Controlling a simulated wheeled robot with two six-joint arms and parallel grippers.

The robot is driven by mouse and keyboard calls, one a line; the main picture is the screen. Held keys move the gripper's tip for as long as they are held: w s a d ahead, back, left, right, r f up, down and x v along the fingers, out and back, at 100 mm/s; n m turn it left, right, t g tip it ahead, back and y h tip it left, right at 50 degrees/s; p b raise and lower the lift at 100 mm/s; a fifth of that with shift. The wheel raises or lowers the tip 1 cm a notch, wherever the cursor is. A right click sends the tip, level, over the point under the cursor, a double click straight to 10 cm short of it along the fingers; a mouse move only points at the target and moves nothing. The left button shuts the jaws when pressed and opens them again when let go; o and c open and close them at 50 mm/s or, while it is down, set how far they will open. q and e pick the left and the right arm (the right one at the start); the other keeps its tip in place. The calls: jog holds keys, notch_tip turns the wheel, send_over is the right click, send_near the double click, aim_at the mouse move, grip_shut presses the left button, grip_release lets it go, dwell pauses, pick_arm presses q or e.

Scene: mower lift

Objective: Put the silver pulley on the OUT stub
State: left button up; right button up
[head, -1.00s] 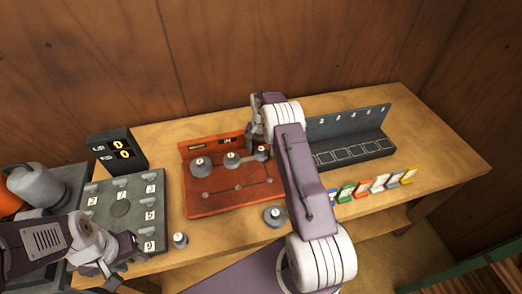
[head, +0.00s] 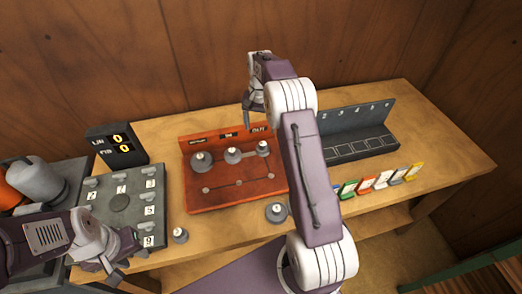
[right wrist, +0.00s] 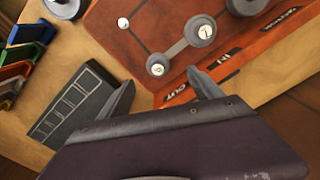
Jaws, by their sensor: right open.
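The red board (head: 215,200) carries grey, silver-looking pulleys on its back row: a wide one at left (head: 201,160), one in the middle (head: 233,154) and a small one at right (head: 263,148). In the right wrist view the small pulley (right wrist: 157,66) sits by the OUT label (right wrist: 175,90), and a grey bar joins it to the middle pulley (right wrist: 200,30). I cannot tell which pulley is the silver one. My right gripper (right wrist: 160,92) is open and empty above the board's OUT end. My left gripper (head: 122,262) is over the grey numbered tray (head: 100,225); its jaws are unclear.
Loose pulleys lie in front of the board, a wide one (head: 276,212) and a small one (head: 180,235). A dark numbered rack (head: 350,135) and several coloured cards (head: 380,180) stand at right. A counter display (head: 115,145) stands at back left.

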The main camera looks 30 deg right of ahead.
jog(key=s+a+n, duration=0.4)
jog(key=s+a, duration=0.3)
jog(key=s, duration=0.5)
jog(key=s+a+f+n+t, duration=0.1)
jog(key=s+a+n, duration=0.2)
jog(key=s, duration=0.9)
jog(key=a, duration=0.3)
jog(key=shift+s+a+f+n, duration=0.3)
jog(key=shift+s+a+n, duration=0.05)
jog(key=shift+a+n, duration=0.05)
